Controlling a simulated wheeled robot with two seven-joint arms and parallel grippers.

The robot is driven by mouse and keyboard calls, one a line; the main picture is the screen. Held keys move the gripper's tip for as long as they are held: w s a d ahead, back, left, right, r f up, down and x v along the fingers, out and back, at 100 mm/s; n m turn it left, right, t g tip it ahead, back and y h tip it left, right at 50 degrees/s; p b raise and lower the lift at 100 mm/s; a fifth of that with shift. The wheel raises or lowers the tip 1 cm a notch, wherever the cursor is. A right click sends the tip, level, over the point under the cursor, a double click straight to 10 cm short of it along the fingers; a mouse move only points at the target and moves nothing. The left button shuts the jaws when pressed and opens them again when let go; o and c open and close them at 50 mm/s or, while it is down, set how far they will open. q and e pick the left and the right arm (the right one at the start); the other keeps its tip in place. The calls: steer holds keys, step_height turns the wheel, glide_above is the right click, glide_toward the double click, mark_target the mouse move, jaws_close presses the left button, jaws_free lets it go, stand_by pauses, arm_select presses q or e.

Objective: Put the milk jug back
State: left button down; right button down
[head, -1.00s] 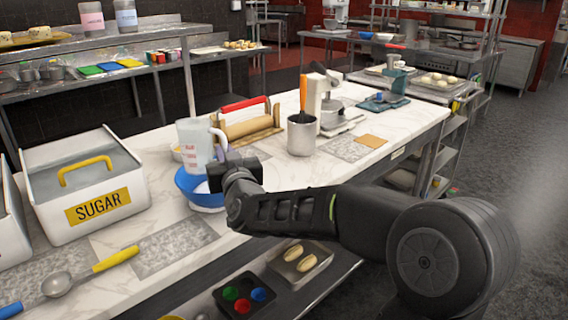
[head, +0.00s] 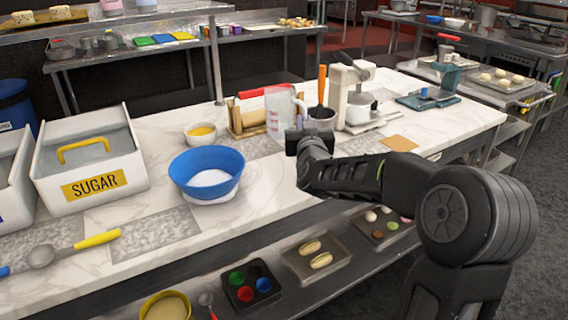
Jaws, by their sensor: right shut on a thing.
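The milk jug (head: 279,112) is a clear measuring jug with red marks and a pale handle. It is upright behind my right gripper (head: 296,137), which is shut on it at the handle side. The gripper hides part of the handle and the fingertips. My left gripper is not in view.
A blue bowl (head: 205,165) with white contents stands left of the jug. A small bowl of yellow food (head: 201,133) is behind it. The sugar bin (head: 88,155) is at left. The counter's front middle is clear.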

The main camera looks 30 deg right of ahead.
steer(key=shift+f, duration=3.1)
steer(key=shift+f, duration=1.85)
steer(key=shift+f+b, duration=0.2)
steer(key=shift+b, duration=0.2)
steer(key=c, duration=1.5)
jaws_free()
